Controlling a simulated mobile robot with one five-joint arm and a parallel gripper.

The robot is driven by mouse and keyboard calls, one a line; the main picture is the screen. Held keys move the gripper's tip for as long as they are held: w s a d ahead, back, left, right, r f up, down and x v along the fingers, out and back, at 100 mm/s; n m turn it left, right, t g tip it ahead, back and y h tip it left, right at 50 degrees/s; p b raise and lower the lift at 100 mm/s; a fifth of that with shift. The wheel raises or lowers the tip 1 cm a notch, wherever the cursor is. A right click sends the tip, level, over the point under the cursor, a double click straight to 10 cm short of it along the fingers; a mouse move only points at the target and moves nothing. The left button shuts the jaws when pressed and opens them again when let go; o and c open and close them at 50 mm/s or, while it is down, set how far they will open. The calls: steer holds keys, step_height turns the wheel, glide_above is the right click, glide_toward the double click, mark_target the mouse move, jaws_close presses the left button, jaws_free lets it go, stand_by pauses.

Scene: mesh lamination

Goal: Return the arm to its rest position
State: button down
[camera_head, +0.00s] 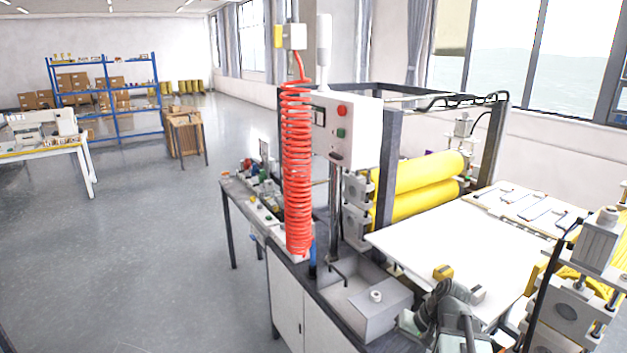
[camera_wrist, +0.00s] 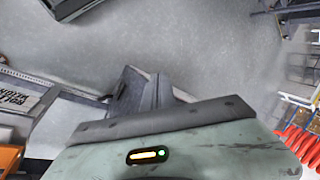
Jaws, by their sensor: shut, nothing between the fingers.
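My gripper (camera_wrist: 146,88) shows in the wrist view as dark grey fingers beyond a pale green casing with a small lit display. The fingers are together, with nothing seen between them. They stand out against grey floor. In the head view, a grey-green jointed part that looks like my arm (camera_head: 447,315) is low in the picture, in front of the white board; its fingers cannot be made out there.
A laminating machine with yellow rollers (camera_head: 425,185) and a white board (camera_head: 455,238) fills the right. A red coiled hose (camera_head: 297,170) hangs beside its control box (camera_head: 350,130). A grey tray (camera_head: 365,305) is near my arm. Open floor (camera_head: 150,250) lies left.

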steer(key=s+a+f+n+h, duration=0.1)
steer(key=a+f+h, duration=0.1)
steer(key=a, duration=0.2)
steer(key=s+a+f+n+g+h+b, duration=0.1)
steer(key=a+f+n+h, duration=0.1)
steer(key=a+h, duration=0.1)
steer(key=shift+a, duration=0.75)
